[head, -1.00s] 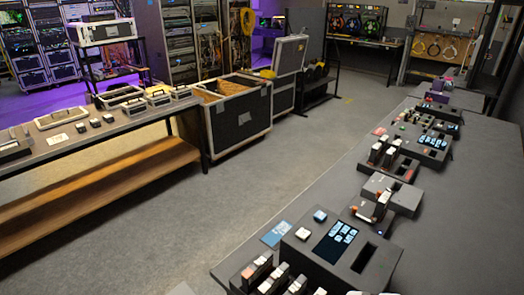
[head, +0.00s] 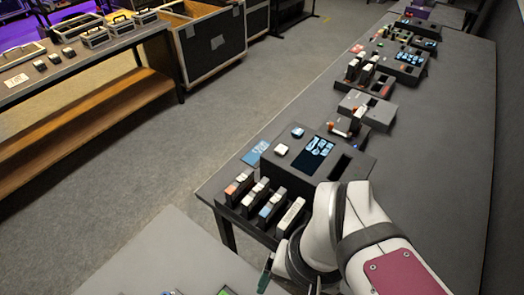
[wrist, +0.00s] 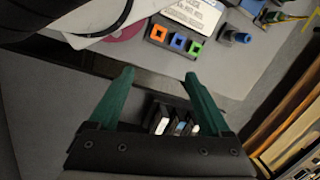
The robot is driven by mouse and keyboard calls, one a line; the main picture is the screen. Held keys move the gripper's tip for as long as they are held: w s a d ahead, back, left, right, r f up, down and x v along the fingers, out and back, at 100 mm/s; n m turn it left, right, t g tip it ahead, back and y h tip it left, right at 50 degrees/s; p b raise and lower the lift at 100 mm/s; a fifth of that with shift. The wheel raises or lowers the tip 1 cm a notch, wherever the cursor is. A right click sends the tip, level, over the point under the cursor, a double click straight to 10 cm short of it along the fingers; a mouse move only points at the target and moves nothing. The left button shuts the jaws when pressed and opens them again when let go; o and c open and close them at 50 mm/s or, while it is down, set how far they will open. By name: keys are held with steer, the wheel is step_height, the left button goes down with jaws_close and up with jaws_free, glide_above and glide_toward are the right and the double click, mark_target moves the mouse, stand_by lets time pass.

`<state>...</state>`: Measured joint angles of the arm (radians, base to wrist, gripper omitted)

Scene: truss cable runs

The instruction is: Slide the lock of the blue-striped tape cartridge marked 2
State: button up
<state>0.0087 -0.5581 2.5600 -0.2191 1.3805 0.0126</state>
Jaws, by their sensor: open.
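A dark rack (head: 232,214) of upright tape cartridges stands at the near end of the right-hand bench. One cartridge with a blue stripe (head: 270,205) stands in it among white and orange-topped ones. No number or lock detail is readable. In the wrist view the cartridge tops show small between my fingers, one with a bluish stripe (wrist: 180,128). My gripper (wrist: 159,73) is open and empty, its two green fingers apart. In the head view one green finger (head: 266,274) shows beside my arm, just in front of the rack; the rest is hidden.
A dark console (head: 318,158) with a lit screen stands behind the rack, with more equipment along the bench. A pale nearer surface (head: 160,262) lies below. In the wrist view, orange, blue and green blocks (wrist: 177,43) sit on a pale surface beside a printed label.

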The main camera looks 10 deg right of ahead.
mark_target(273, 199)
stand_by(0.4)
